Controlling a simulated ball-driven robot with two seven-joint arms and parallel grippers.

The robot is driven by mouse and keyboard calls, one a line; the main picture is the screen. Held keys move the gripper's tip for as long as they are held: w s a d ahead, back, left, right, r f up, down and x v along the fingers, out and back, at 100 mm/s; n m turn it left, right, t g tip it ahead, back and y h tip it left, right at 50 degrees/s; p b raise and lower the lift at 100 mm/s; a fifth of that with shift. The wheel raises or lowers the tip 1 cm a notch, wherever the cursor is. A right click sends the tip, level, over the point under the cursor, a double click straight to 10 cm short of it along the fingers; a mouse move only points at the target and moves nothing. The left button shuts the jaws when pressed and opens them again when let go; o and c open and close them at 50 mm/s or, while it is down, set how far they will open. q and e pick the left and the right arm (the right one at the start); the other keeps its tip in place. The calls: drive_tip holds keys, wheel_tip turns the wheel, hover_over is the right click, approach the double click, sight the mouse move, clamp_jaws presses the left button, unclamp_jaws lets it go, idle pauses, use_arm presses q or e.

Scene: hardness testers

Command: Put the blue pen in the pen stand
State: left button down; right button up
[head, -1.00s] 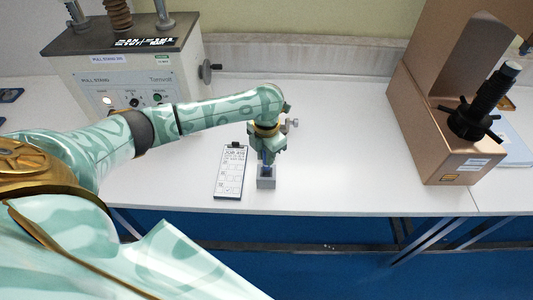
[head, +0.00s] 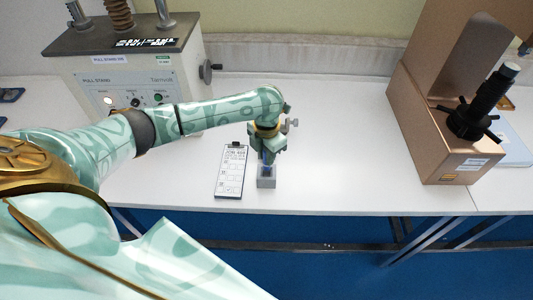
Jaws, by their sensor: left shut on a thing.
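My left gripper (head: 267,153) points down above the pen stand and is shut on the blue pen (head: 267,161). Only a short blue part of the pen shows between the fingers and the stand. The pen stand (head: 266,182) is a small grey block near the table's front edge. The pen's lower end is at the stand's top opening; I cannot tell how deep it reaches. My right gripper is not in view.
A job card on a clipboard (head: 231,172) lies just left of the stand. A pull stand machine (head: 130,75) stands at the back left. A copper-coloured tester (head: 430,130) stands at the right. The white table (head: 340,150) between is clear.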

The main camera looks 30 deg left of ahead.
use_arm(q)
drive_tip(key=shift+f, duration=0.2)
drive_tip(key=shift+f+b, duration=1.45)
drive_tip(key=shift+f, duration=0.8)
drive_tip(key=c, duration=1.2)
unclamp_jaws()
drive_tip(key=shift+c, duration=0.2)
wheel_tip(320, 180, up, 16)
drive_tip(key=p, duration=0.5)
drive_tip(key=shift+r+p, duration=0.15)
drive_tip(key=shift+p, duration=0.25)
